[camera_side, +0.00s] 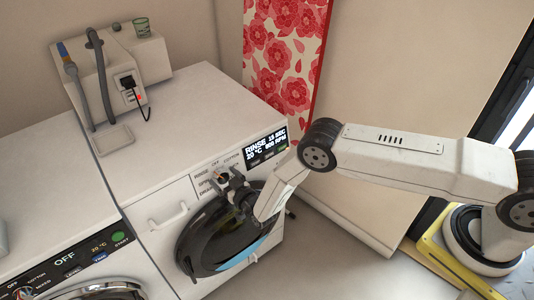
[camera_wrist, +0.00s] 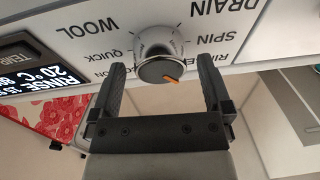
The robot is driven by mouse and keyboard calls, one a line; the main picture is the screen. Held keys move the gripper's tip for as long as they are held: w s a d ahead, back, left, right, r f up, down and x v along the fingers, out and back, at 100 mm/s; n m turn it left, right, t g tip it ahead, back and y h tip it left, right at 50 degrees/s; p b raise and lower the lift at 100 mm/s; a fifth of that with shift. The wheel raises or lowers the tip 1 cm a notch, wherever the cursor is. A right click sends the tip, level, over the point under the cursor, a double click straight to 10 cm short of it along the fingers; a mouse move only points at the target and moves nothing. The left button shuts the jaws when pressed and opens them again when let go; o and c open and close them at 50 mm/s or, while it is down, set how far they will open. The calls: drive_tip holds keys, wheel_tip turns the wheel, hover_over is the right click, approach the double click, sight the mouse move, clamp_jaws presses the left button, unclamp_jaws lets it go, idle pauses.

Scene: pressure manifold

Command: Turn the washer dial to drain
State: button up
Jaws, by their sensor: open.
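The washer dial (camera_wrist: 158,42) is a round pale knob with a grey face and an orange pointer mark. In the wrist view, which shows the panel upside down, the mark points to the lower right, toward the partly hidden RINSE label. The DRAIN label (camera_wrist: 223,6) is at the upper right, beyond SPIN. My gripper (camera_wrist: 162,66) is open, with one black finger on each side of the dial and visible gaps between. In the side view my gripper (camera_side: 232,184) is at the washer's front panel and hides most of the dial.
The washer (camera_side: 165,150) has a lit display (camera_side: 267,146) reading RINSE, 20 °C and 800 RPM. Its dark round door (camera_side: 205,240) lies below my gripper. A grey-white box with hoses (camera_side: 135,60) sits behind.

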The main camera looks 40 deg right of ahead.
drive_tip(key=shift+w, duration=0.1)
drive_tip(key=c, duration=1.2)
drive_tip(key=shift+c, duration=0.2)
drive_tip(key=shift+n, duration=0.5)
drive_tip(key=n+y, duration=0.1)
drive_tip(key=n, duration=0.4)
drive_tip(key=shift+g, duration=0.4)
drive_tip(key=n, duration=0.3)
drive_tip(key=n+g+y, duration=0.1)
drive_tip(key=n, duration=0.2)
drive_tip(key=shift+y, duration=0.3)
drive_tip(key=n+g, duration=0.1)
drive_tip(key=n, duration=0.3)
drive_tip(key=shift+a+n, duration=0.1)
drive_tip(key=shift+n, duration=0.3)
drive_tip(key=n+g, duration=0.1)
drive_tip(key=n, duration=0.3)
drive_tip(key=shift+n, duration=0.4)
